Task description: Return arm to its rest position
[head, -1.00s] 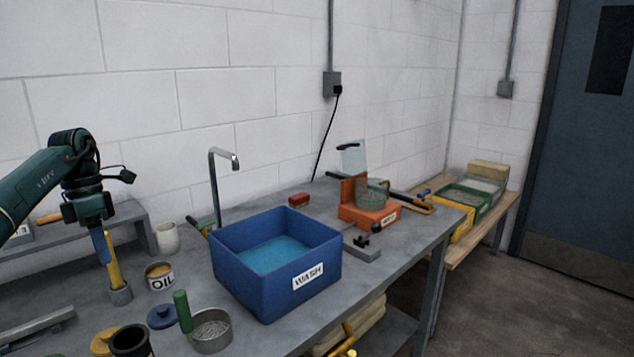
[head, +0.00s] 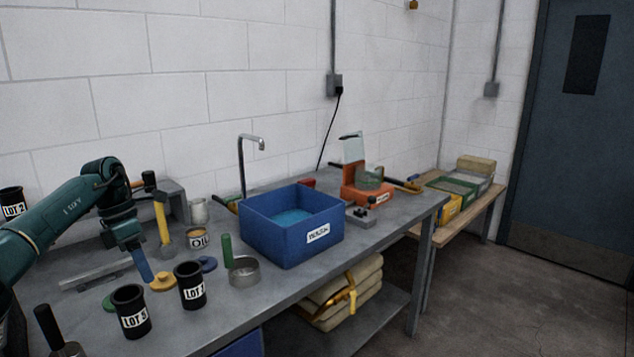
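My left arm comes in from the left edge, green and bent at a dark wrist. My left gripper (head: 144,268) points down over the grey workbench (head: 262,302), with a blue finger near a yellow lid (head: 163,281). Only one finger shows clearly, so its opening cannot be told. I see nothing held in it. It is in front of a yellow-handled tool (head: 162,219) and behind black pots labelled LOT (head: 131,318), apart from both. My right gripper is not in view.
An OIL tin (head: 197,240), a shallow metal dish (head: 243,275) and a green cylinder (head: 227,250) stand between. An orange device (head: 366,196) stands farther right. The floor at right is clear.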

